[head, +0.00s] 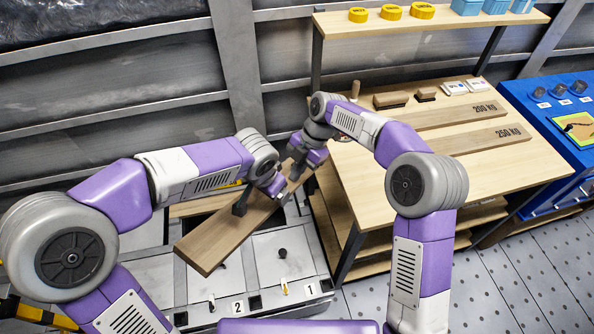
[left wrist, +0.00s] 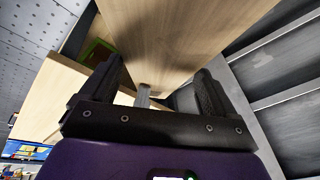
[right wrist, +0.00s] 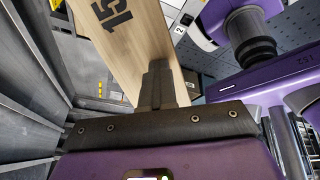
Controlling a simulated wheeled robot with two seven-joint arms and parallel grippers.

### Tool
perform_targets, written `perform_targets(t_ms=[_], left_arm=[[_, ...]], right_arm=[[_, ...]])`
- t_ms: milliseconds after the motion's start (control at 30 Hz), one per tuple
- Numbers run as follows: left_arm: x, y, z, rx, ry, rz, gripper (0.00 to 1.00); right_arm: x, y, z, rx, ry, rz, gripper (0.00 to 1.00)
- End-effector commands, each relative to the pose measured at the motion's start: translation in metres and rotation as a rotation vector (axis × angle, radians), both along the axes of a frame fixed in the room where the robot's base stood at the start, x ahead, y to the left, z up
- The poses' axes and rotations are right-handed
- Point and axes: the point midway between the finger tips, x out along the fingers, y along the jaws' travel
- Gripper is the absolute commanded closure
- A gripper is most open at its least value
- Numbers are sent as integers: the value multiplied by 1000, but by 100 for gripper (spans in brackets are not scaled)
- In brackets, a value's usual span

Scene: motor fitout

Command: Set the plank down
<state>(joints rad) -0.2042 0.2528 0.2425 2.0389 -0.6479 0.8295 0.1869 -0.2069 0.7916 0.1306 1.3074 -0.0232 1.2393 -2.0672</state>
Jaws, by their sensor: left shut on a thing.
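The plank (head: 225,235) is a long pale wooden board, held at a slant above a grey cart. Its marking, starting "15", shows in the right wrist view (right wrist: 110,35). My left gripper (head: 260,197) is shut on the plank near its middle. In the left wrist view its dark fingers (left wrist: 155,85) stand wide apart, with the plank (left wrist: 190,30) stretching above and past them. My right gripper (head: 298,160) is at the plank's far end. Its fingers (right wrist: 157,80) are close together in front of the plank; I cannot see a firm hold on it.
The grey cart (head: 265,245), with labels 1 and 2, lies below the plank. To the right, a wooden workbench (head: 400,185) carries planks marked 200 KG (head: 440,115) and 250 KG (head: 465,140); its front part is clear. A blue cabinet (head: 540,95) stands farther right.

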Motion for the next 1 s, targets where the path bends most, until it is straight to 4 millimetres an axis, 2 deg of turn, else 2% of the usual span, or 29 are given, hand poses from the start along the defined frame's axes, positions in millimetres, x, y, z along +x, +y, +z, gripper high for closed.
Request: perform_targets(t_ms=[67, 700, 1000], left_arm=[[0, 0, 1, 0, -2, 0, 72], [0, 0, 1, 0, -1, 1, 72], [0, 0, 1, 0, -1, 1, 72]], right_arm=[[0, 0, 0, 0, 0, 0, 99], [0, 0, 0, -1, -1, 0, 1], [1, -1, 3, 0, -1, -1, 0]])
